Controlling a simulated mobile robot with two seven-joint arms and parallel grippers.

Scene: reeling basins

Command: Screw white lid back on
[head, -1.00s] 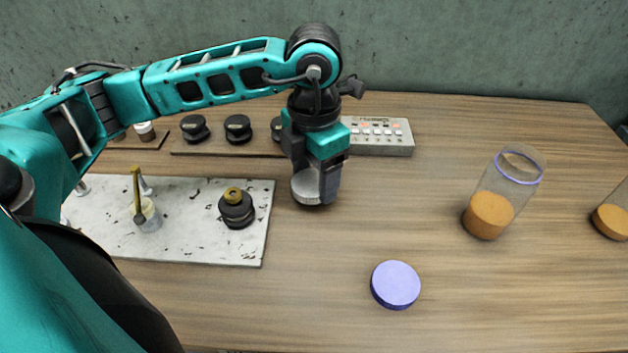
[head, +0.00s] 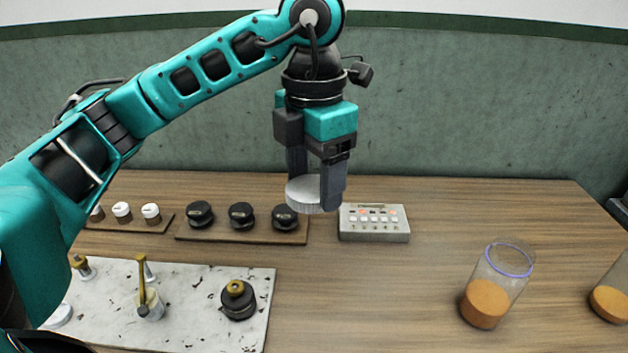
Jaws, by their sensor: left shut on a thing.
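My left gripper (head: 318,190) is shut on a white ridged lid (head: 303,195) and holds it in the air above the table, left of the grey button box. The lid's right side is partly behind a finger. An open glass jar (head: 508,270) with a purple rim ring and orange contents stands on the table at the right. A second jar (head: 612,290) with orange contents is cut off by the right edge; its top is out of view. My right gripper is not in view.
Several black-capped containers (head: 241,215) stand on a wooden strip, with small white-capped ones (head: 122,212) farther left. A speckled white board (head: 205,322) carries brass-topped items. The table's middle is clear.

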